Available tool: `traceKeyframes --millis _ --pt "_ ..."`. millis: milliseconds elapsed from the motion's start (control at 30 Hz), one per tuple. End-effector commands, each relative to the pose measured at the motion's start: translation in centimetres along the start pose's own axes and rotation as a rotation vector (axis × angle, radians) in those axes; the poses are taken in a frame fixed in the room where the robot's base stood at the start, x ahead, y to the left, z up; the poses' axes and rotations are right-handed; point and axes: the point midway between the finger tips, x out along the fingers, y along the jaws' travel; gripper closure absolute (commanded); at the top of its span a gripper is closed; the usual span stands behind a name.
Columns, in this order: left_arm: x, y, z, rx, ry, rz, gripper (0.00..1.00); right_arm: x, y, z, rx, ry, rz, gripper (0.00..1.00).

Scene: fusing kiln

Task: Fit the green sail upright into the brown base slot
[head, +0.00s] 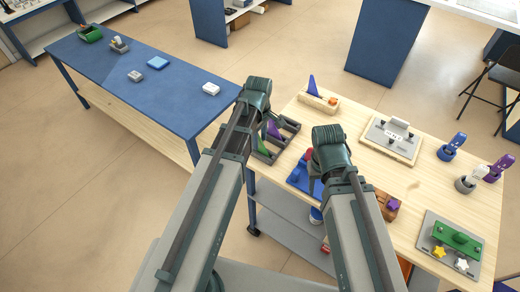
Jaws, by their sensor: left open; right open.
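The green sail (264,146) stands in a dark grey rack on the left part of the wooden table, beside a purple sail (274,130). It is partly hidden by my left arm. A brown block (390,214) with a purple piece on it sits near the table's front, partly behind my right arm; I cannot make out a slot. My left gripper (257,97) is open, just above and left of the rack. My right gripper (330,143) is open over the middle of the table, near a blue object. Wrist housings hide most of both grippers' fingers.
A blue sail (312,85) stands in a pale wooden base (318,99) at the back. A board with a grey part (395,130), cups with blue and purple tools, and a grey tray (450,262) fill the right. A blue table (140,80) stands left, across a gap.

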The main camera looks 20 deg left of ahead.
Motion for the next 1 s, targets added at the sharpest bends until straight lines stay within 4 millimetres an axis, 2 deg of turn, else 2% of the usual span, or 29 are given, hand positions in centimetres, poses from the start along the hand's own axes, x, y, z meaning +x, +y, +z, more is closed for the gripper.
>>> traceKeyframes --millis 33,200,533,567,800,1000 --pt "1.3 0.1 0.0 0.0 0.0 0.0 0.53 1.3 -0.1 -0.1 0.0 0.0 0.0 0.5" --pt "3.3 0.1 0.1 0.0 0.0 0.0 0.53 3.3 -0.3 -0.2 0.0 0.0 0.0 0.5" --pt "3.5 0.1 0.1 0.0 0.0 0.0 0.53 3.5 -0.3 -0.2 0.0 0.0 0.0 0.5" --pt "3.5 0.1 0.1 0.0 0.0 0.0 0.56 3.5 -0.3 -0.2 0.0 0.0 0.0 0.5" --pt "3.5 0.1 0.1 0.0 0.0 0.0 0.99 3.5 -0.3 -0.2 0.0 0.0 0.0 0.5" --pt "3.5 0.1 0.1 0.0 0.0 0.0 1.0 3.5 -0.3 -0.2 0.0 0.0 0.0 0.5"
